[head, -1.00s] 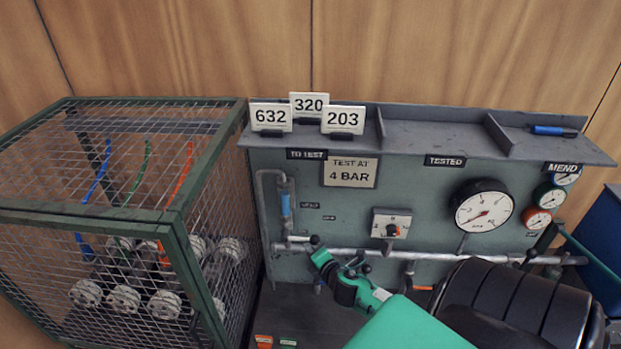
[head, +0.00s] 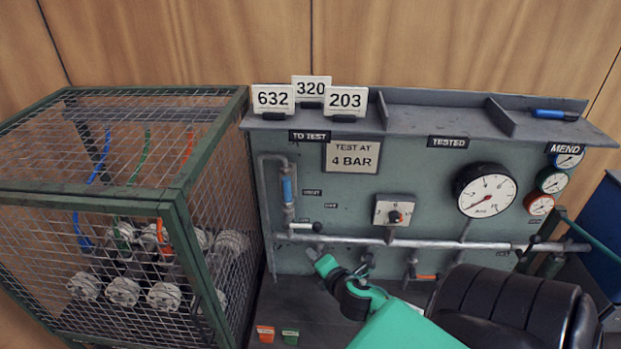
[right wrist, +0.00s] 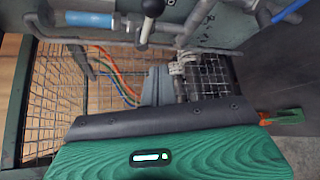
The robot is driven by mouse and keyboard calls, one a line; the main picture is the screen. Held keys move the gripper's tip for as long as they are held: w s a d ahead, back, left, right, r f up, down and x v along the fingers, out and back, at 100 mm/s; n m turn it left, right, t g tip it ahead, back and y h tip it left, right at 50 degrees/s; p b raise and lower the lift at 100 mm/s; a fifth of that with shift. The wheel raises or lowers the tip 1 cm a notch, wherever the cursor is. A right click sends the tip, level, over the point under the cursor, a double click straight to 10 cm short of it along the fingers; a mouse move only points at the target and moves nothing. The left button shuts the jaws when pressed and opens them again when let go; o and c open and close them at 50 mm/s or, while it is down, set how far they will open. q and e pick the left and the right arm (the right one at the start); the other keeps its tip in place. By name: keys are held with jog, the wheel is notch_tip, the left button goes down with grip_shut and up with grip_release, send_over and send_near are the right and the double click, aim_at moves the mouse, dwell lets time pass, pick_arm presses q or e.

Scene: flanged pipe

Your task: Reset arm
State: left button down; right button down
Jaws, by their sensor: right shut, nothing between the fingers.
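My right gripper (head: 322,262) is at the end of my green and black arm, in front of the lower panel and just below the long grey pipe (head: 450,244). It is shut with nothing in it and looks apart from the pipe. A small white lever with a dark knob (head: 303,226) sits just above it, below the blue-sleeved vertical tube (head: 287,190). In the right wrist view the lever (right wrist: 147,30) and the blue sleeve (right wrist: 88,19) show at the top, beyond my green gripper body. My left gripper is not in view.
A wire cage (head: 165,207) with coloured hoses and several round flanged parts stands at left. The panel carries a large gauge (head: 486,190), a selector switch (head: 394,212) and a shelf (head: 437,119) with number cards. Orange (head: 265,333) and green tags lie below on the bench.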

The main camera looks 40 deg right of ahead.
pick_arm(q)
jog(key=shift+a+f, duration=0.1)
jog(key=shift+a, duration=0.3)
pick_arm(e)
jog(key=shift+s+a+r, duration=0.25)
jog(key=shift+s+r, duration=0.05)
jog(key=shift+s, duration=0.2)
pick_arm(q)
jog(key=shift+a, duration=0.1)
pick_arm(e)
jog(key=shift+a, duration=0.1)
